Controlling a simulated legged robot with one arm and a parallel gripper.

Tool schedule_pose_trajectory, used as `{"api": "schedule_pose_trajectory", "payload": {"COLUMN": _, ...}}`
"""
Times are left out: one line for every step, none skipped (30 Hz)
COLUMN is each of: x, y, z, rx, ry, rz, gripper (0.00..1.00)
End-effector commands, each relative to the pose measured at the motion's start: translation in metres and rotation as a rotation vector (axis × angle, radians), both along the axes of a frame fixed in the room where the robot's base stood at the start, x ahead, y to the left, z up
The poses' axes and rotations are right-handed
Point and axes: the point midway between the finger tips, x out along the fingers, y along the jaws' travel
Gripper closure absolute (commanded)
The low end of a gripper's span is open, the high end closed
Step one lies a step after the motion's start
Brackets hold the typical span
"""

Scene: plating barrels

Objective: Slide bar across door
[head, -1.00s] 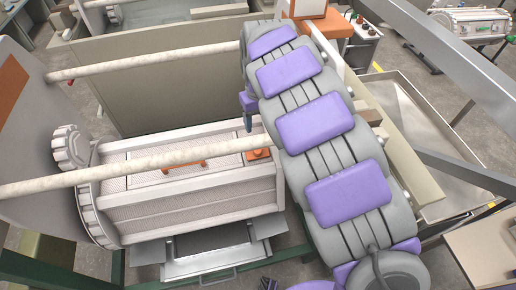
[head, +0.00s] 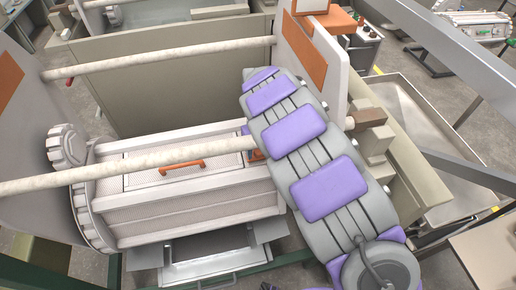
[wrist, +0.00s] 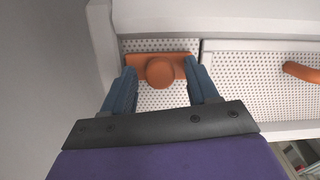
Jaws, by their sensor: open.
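The plating barrel (head: 190,205) is white and perforated. Its door (head: 150,172) has an orange handle (head: 181,167), whose end also shows at the right of the wrist view (wrist: 301,72). The orange bar (wrist: 182,63) with a round knob (wrist: 160,72) lies on the perforated panel left of the door in the wrist view. In the head view only a bit of orange (head: 257,155) shows beside my arm. My gripper (wrist: 160,82) is open, with one blue finger on each side of the knob; I cannot tell whether they touch it. The gripper is mostly hidden in the head view.
Two pale horizontal rods (head: 130,172) (head: 160,58) cross above the barrel and tank. White end plates stand left (head: 30,140) and right (head: 318,60). A metal tray (head: 215,262) sits in front below. A grey sink (head: 420,120) is at right.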

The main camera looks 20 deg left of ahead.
Motion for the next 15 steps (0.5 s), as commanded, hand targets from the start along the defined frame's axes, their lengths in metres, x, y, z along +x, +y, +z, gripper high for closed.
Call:
{"api": "schedule_pose_trajectory", "payload": {"x": 0.0000, "y": 0.0000, "z": 0.0003, "rx": 0.000, "ry": 0.000, "rz": 0.000, "gripper": 0.41}}
{"api": "schedule_pose_trajectory", "payload": {"x": 0.0000, "y": 0.0000, "z": 0.0003, "rx": 0.000, "ry": 0.000, "rz": 0.000, "gripper": 0.41}}
{"api": "schedule_pose_trajectory", "payload": {"x": 0.0000, "y": 0.0000, "z": 0.0003, "rx": 0.000, "ry": 0.000, "rz": 0.000, "gripper": 0.41}}
{"api": "schedule_pose_trajectory", "payload": {"x": 0.0000, "y": 0.0000, "z": 0.0003, "rx": 0.000, "ry": 0.000, "rz": 0.000, "gripper": 0.43}}
{"api": "schedule_pose_trajectory", "payload": {"x": 0.0000, "y": 0.0000, "z": 0.0003, "rx": 0.000, "ry": 0.000, "rz": 0.000, "gripper": 0.46}}
{"api": "schedule_pose_trajectory", "payload": {"x": 0.0000, "y": 0.0000, "z": 0.0003, "rx": 0.000, "ry": 0.000, "rz": 0.000, "gripper": 0.50}}
{"api": "schedule_pose_trajectory", "payload": {"x": 0.0000, "y": 0.0000, "z": 0.0003, "rx": 0.000, "ry": 0.000, "rz": 0.000, "gripper": 0.53}}
{"api": "schedule_pose_trajectory", "payload": {"x": -0.0001, "y": -0.0001, "z": 0.0003, "rx": -0.001, "ry": 0.001, "rz": 0.000, "gripper": 0.55}}
{"api": "schedule_pose_trajectory", "payload": {"x": 0.0000, "y": 0.0000, "z": 0.0003, "rx": -0.001, "ry": 0.001, "rz": 0.000, "gripper": 0.59}}
{"api": "schedule_pose_trajectory", "payload": {"x": 0.0000, "y": 0.0000, "z": 0.0003, "rx": -0.001, "ry": 0.001, "rz": 0.000, "gripper": 0.62}}
{"api": "schedule_pose_trajectory", "payload": {"x": -0.0001, "y": 0.0001, "z": 0.0003, "rx": -0.001, "ry": 0.001, "rz": 0.000, "gripper": 0.65}}
{"api": "schedule_pose_trajectory", "payload": {"x": -0.0001, "y": 0.0001, "z": 0.0003, "rx": -0.001, "ry": 0.001, "rz": 0.000, "gripper": 0.69}}
{"api": "schedule_pose_trajectory", "payload": {"x": -0.0001, "y": 0.0001, "z": 0.0003, "rx": -0.001, "ry": 0.001, "rz": 0.000, "gripper": 0.72}}
{"api": "schedule_pose_trajectory", "payload": {"x": -0.0001, "y": 0.0000, "z": 0.0003, "rx": -0.001, "ry": 0.001, "rz": 0.000, "gripper": 0.75}}
{"api": "schedule_pose_trajectory", "payload": {"x": -0.0001, "y": 0.0001, "z": 0.0003, "rx": -0.001, "ry": 0.001, "rz": 0.000, "gripper": 0.78}}
